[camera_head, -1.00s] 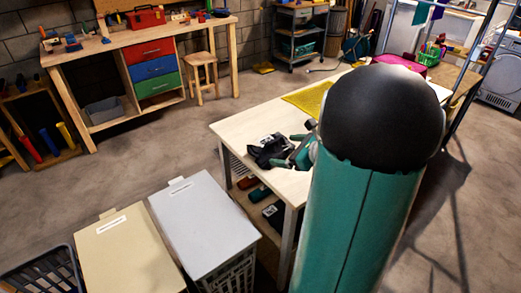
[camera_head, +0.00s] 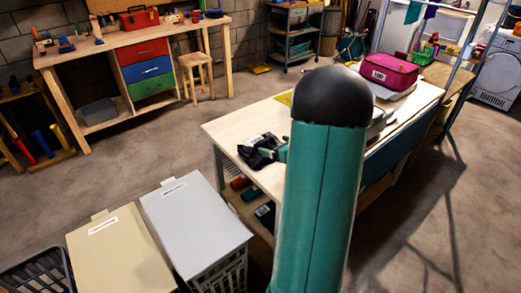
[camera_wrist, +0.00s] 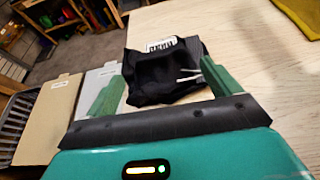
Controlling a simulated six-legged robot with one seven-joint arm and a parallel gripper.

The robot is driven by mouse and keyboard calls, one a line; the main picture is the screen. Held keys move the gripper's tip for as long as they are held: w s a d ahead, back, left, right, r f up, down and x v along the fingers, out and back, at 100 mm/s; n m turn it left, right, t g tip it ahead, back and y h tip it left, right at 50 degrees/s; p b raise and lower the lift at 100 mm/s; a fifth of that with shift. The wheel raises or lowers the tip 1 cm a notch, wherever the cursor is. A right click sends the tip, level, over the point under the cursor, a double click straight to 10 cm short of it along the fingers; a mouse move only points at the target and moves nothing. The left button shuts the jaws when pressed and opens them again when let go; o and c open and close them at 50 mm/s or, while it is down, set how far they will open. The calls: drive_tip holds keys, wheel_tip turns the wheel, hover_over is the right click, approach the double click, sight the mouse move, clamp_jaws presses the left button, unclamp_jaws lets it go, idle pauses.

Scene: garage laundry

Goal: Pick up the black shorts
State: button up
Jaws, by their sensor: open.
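The black shorts (camera_wrist: 165,75) lie crumpled on the light wooden table (camera_wrist: 235,40), near its edge, with a white label and pale drawstring ends showing. In the head view the shorts (camera_head: 262,151) are at the table's left end, partly hidden behind my arm. My gripper (camera_wrist: 163,85) is open in the wrist view, its green fingers apart on either side of the near part of the shorts. I cannot tell whether the fingers touch the cloth. In the head view my green arm hides most of the gripper.
Two lidded bins, one grey (camera_head: 192,222) and one beige (camera_head: 118,250), stand left of the table. A pink bag (camera_head: 388,75) sits at the table's far end. A yellow cloth (camera_wrist: 303,15) lies beyond the shorts. A workbench (camera_head: 75,62) stands at the back left; open floor lies between.

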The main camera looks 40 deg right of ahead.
sight(266, 141)
drive_tip(key=x, duration=0.6)
drive_tip(key=shift+w, duration=0.3)
drive_tip(key=c, duration=1.2)
